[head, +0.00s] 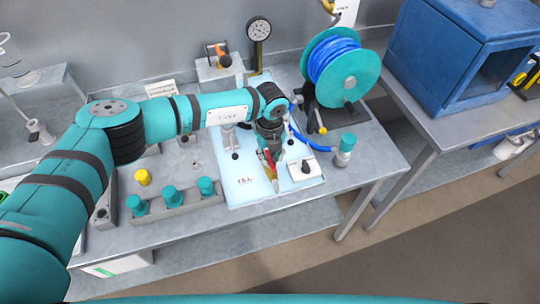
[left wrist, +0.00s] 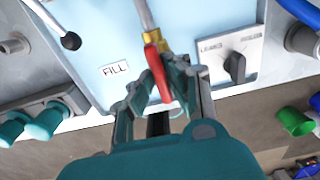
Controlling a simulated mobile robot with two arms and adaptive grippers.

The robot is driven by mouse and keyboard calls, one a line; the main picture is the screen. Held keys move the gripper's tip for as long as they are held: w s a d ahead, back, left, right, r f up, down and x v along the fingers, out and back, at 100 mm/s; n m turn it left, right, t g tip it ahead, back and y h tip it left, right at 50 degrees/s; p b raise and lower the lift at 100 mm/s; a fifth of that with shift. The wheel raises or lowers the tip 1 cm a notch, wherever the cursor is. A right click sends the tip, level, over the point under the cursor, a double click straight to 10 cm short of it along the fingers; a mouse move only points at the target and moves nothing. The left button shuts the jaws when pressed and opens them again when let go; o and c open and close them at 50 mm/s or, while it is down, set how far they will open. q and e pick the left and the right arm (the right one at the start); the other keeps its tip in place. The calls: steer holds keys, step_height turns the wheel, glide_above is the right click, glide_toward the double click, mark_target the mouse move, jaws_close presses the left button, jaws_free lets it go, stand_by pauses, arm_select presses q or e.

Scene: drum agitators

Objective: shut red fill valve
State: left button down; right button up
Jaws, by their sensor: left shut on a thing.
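The red fill valve handle (left wrist: 157,72) sits on a brass fitting (left wrist: 152,38) at the end of a grey pipe (left wrist: 145,12). In the left wrist view the handle runs roughly in line with the pipe. My left gripper (left wrist: 165,88) is shut on the handle, with one finger on each side of it. In the head view my left gripper (head: 271,158) is over the front part of the light blue panel, and a bit of the red handle (head: 267,157) shows beside the fingers. A FILL label (left wrist: 115,68) is left of the valve. My right gripper is not in view.
A switch box with a dark knob (head: 305,167) is close right of the valve. Several teal caps (head: 170,193) stand in a grey block at left. A blue hose reel (head: 340,67) stands behind at right, its hose running to a teal-capped fitting (head: 344,148).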

arm_select(q)
steer(key=shift+w+f+m+b, duration=0.1)
steer(key=shift+f+m+b, duration=0.1)
steer(key=shift+m+b, duration=0.7)
steer(key=m+b, duration=1.2)
steer(key=b, duration=0.3)
steer(key=shift+b, duration=0.3)
steer(key=m+b, duration=0.2)
steer(key=shift+r+m, duration=0.1)
steer(key=shift+m, duration=0.3)
steer(key=shift+r+m+b, duration=0.1)
steer(key=shift+m+b, duration=0.55)
steer(key=shift+m, duration=0.05)
steer(key=shift+r, duration=0.1)
steer(key=c, duration=1.3)
jaws_free()
steer(key=shift+c, duration=0.2)
